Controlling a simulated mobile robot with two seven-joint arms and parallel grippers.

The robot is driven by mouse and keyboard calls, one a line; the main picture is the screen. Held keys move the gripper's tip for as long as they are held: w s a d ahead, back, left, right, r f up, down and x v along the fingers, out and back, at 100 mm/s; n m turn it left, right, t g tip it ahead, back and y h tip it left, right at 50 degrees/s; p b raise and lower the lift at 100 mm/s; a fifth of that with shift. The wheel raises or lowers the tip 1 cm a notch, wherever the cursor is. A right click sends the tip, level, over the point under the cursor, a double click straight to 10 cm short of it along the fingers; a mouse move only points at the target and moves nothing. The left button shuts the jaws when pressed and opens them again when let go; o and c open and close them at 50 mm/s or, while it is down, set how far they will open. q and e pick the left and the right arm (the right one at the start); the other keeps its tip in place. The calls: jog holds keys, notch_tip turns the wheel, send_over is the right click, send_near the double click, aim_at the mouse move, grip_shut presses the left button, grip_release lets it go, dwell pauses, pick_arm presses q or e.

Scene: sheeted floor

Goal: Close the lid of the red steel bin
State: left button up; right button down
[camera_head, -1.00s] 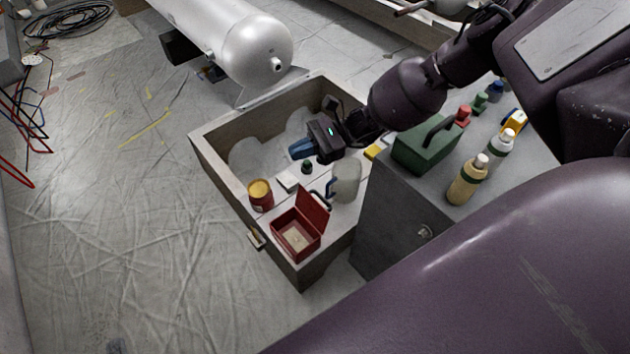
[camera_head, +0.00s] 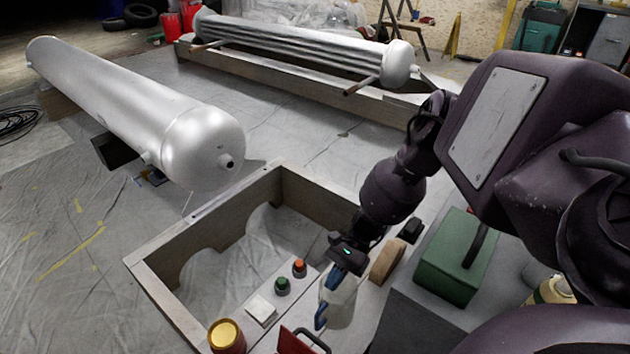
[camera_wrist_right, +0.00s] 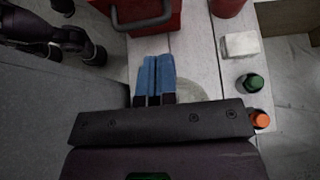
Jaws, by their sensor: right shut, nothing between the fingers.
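The red steel bin's raised lid (camera_head: 293,343) and its dark handle show at the bottom edge of the head view; the bin's body is cut off. In the right wrist view the red bin (camera_wrist_right: 168,22) and handle lie at the top, beyond my fingertips and apart from them. My right gripper (camera_head: 333,279) has blue fingers, shut and empty, pointing down over the translucent jug with a blue handle (camera_head: 343,303). In the right wrist view the fingers (camera_wrist_right: 153,62) are together. I cannot tell whether they touch the jug. My left gripper is not in view.
A red can with a yellow lid (camera_head: 226,335), white block (camera_head: 261,310), green-capped item (camera_head: 282,287) and orange-capped item (camera_head: 299,268) stand near the gripper. A green case (camera_head: 455,260) sits on the grey cabinet at right. A wooden cradle (camera_head: 160,290) frames the boards.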

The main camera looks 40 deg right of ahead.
aim_at(294, 338)
jog(key=x, duration=0.3)
jog(key=r+b+x, duration=0.1)
jog(key=x, duration=0.3)
jog(key=a+r+x, duration=0.1)
jog(key=x, duration=0.3)
jog(key=shift+s+a+b, duration=0.1)
jog(key=shift+a+b, duration=0.05)
jog(key=shift+b, duration=0.25)
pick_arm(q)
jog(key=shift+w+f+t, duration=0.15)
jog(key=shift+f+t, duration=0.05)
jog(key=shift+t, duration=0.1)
pick_arm(e)
jog(key=shift+a+r, duration=0.1)
jog(key=shift+a, duration=0.4)
